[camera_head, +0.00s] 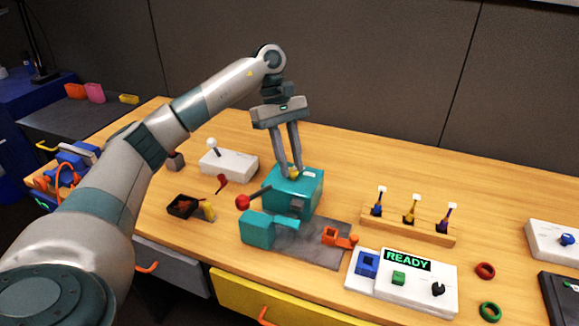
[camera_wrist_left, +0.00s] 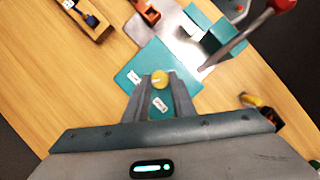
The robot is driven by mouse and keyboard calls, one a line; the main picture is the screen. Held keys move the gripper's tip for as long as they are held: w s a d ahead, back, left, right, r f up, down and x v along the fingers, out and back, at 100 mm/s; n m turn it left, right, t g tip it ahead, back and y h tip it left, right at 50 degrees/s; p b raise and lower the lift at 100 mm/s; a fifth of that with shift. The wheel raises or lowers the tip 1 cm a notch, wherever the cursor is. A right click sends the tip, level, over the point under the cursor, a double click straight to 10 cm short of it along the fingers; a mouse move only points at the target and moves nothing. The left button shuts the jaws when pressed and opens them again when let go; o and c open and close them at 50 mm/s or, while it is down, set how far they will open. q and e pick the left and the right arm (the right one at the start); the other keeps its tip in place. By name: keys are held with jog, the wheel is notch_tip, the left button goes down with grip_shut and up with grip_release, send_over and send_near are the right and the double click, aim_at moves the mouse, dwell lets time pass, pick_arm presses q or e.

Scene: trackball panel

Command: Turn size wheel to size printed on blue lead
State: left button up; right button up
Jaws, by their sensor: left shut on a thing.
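The teal press (camera_head: 300,194) stands on a grey plate on the table. The yellow size wheel (camera_wrist_left: 159,80) sits on its top face, with small white labels (camera_wrist_left: 160,104) near it; their print is too small to read. My left gripper (camera_head: 292,171) points down at the top of the press, its two fingers shut on the wheel; the wrist view shows the fingers (camera_wrist_left: 160,77) on both sides of it. The blue lead (camera_head: 377,203) stands in a wooden rack beside a yellow and a purple lead. Its white tag is too small to read. My right gripper is not in view.
A red-knobbed lever (camera_head: 243,202) sticks out from the press. In front lie an orange part (camera_head: 335,237) and a white panel showing READY (camera_head: 407,260). A white joystick box (camera_head: 228,165) and a dark tray (camera_head: 183,206) are at left. Bare table lies behind the rack.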

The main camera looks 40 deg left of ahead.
pick_arm(q)
jog(key=shift+w+m, duration=0.1)
jog(key=shift+m, duration=0.8)
jog(key=shift+w+m+g+y, duration=0.1)
jog(key=shift+m+g+y, duration=0.35)
jog(key=shift+m, duration=0.65)
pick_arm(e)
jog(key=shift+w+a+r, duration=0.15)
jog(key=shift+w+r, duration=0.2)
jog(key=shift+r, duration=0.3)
pick_arm(q)
jog(key=o, duration=1.1)
jog(key=shift+c, duration=0.2)
jog(key=p+v, duration=0.3)
jog(key=v, duration=1.4)
jog(key=shift+w+p, duration=0.25)
jog(key=shift+p, duration=0.15)
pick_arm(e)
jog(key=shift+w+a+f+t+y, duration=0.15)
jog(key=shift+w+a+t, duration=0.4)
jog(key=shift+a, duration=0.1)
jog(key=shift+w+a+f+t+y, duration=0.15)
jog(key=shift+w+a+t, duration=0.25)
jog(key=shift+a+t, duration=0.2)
